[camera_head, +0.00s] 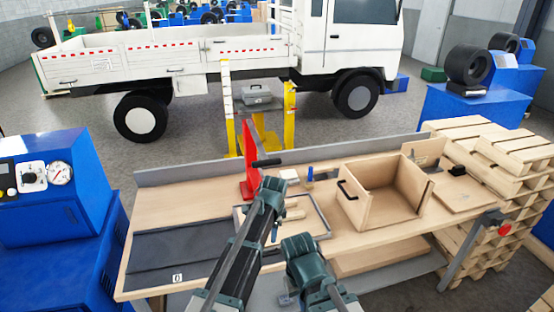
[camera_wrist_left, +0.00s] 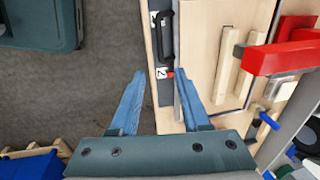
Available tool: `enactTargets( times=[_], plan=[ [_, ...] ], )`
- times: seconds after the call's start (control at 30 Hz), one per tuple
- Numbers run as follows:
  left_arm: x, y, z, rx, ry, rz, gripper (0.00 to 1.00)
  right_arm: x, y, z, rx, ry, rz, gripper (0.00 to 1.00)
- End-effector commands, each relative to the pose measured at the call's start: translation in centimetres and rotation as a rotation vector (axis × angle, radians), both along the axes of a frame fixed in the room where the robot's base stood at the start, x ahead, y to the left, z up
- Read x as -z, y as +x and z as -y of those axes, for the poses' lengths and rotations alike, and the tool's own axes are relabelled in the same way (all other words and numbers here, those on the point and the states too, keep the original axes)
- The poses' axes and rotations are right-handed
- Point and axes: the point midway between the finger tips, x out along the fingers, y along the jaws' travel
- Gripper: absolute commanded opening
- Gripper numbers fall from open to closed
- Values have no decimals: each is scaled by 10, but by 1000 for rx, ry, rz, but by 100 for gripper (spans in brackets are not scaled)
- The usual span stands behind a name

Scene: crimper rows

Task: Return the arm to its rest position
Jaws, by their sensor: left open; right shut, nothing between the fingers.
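My left arm reaches up from the bottom of the head view, with its dark green wrist (camera_head: 270,192) in front of the workbench. In the left wrist view my left gripper (camera_wrist_left: 160,92) has its two blue fingers spread apart with nothing held between them. Its fingers appear over the bench's edge, with floor to the left and bench to the right. My right gripper (camera_head: 287,298) is low in the head view beside the dark green right wrist (camera_head: 305,258). Its fingertips are mostly hidden, and no object shows in it.
The workbench (camera_head: 160,205) carries a dark mat (camera_head: 170,255), a red tool stand (camera_head: 251,160) with a black handle, and an open wooden box (camera_head: 385,212). Wooden handles (camera_wrist_left: 225,65) lie in a framed tray. Blue machine cabinets (camera_head: 50,210) stand left, pallets (camera_head: 500,200) right.

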Motion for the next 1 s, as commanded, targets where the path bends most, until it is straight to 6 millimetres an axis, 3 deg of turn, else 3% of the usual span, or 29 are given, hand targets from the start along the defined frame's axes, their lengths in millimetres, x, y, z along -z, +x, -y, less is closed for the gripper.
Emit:
enactTargets(
  times=[0.13, 0.3, 0.6, 0.83, 1.0],
  plan=[
    [1, -30, -26, -158, -30, -8, 47, 0, 0, 0, 0, 0, 0, 0],
    [2, -88, -74, -534, -96, -26, 47, 0, 0, 0, 0, 0, 0, 0],
    [3, -155, -117, -990, -166, -47, 47, 0, 0, 0, 0, 0, 0, 0],
    [3, -199, -137, -1262, -201, -60, 47, 0, 0, 0, 0, 0, 0, 0],
    [20, -205, -109, -1200, -165, -76, 47, 16, 0, 0, -1, 0, 0, 0]
  ],
)
